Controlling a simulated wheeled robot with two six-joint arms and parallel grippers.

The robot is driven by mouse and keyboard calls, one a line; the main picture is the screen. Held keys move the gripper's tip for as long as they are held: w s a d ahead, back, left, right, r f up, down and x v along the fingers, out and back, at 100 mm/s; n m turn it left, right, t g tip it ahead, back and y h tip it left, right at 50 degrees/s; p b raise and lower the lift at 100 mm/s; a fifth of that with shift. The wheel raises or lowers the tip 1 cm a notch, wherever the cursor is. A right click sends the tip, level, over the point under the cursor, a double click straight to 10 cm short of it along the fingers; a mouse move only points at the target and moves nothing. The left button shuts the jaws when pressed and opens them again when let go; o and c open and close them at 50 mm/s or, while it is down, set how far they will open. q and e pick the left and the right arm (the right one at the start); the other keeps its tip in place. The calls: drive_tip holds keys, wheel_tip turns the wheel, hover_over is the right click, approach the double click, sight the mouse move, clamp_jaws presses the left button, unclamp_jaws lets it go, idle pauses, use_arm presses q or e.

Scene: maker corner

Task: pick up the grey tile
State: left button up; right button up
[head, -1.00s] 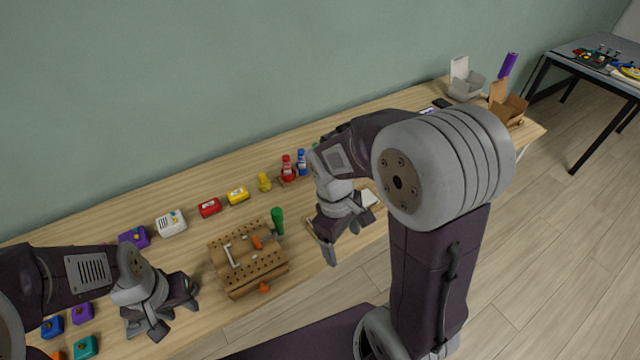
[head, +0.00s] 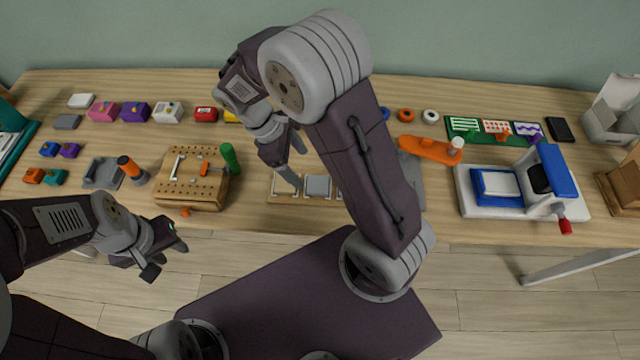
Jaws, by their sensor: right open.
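A wooden tray (head: 308,200) lies near the front edge of the table, with flat tiles in it. A grey tile (head: 318,186) sits in the tray beside a paler tile. My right gripper (head: 297,168) is open and empty above the tray's left part, one finger reaching down near the paler tile, just left of the grey tile. I cannot tell whether that finger touches anything. My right arm hides the tray's right part. My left gripper (head: 167,261) is open and empty, in front of the table's front edge.
A wooden pegboard block (head: 180,192) with a green-handled tool (head: 230,158) stands left of the tray. An orange tool (head: 430,149) and a white and blue press (head: 520,185) are to the right. Small coloured boxes line the back left.

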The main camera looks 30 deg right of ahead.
sight(318, 184)
drive_tip(key=x, duration=0.3)
drive_tip(key=shift+s+d+f+b, duration=0.1)
drive_tip(key=shift+f+b, duration=0.05)
drive_tip(key=shift+b, duration=0.25)
drive_tip(key=shift+s+d+f, duration=0.1)
drive_tip(key=shift+d+f, duration=0.1)
drive_tip(key=b+x, duration=0.1)
drive_tip(key=x, duration=0.4)
drive_tip(key=shift+d+f, duration=0.1)
drive_tip(key=shift+c, duration=0.7)
drive_tip(key=c, duration=1.3)
drive_tip(key=shift+r, duration=0.5)
drive_tip(key=r, duration=0.2)
drive_tip(key=r+p, duration=0.1)
drive_tip(key=r, duration=0.1)
drive_tip(key=shift+s+a, duration=0.3)
drive_tip(key=shift+s, duration=0.1)
drive_tip(key=s+a+r, duration=0.1)
drive_tip(key=s+r, duration=0.1)
drive_tip(key=s, duration=0.1)
drive_tip(key=s+a+r+p, duration=0.1)
drive_tip(key=s+a+r, duration=0.1)
drive_tip(key=s, duration=0.1)
drive_tip(key=s+a+r, duration=0.2)
drive_tip(key=s, duration=0.1)
drive_tip(key=shift+s, duration=0.3)
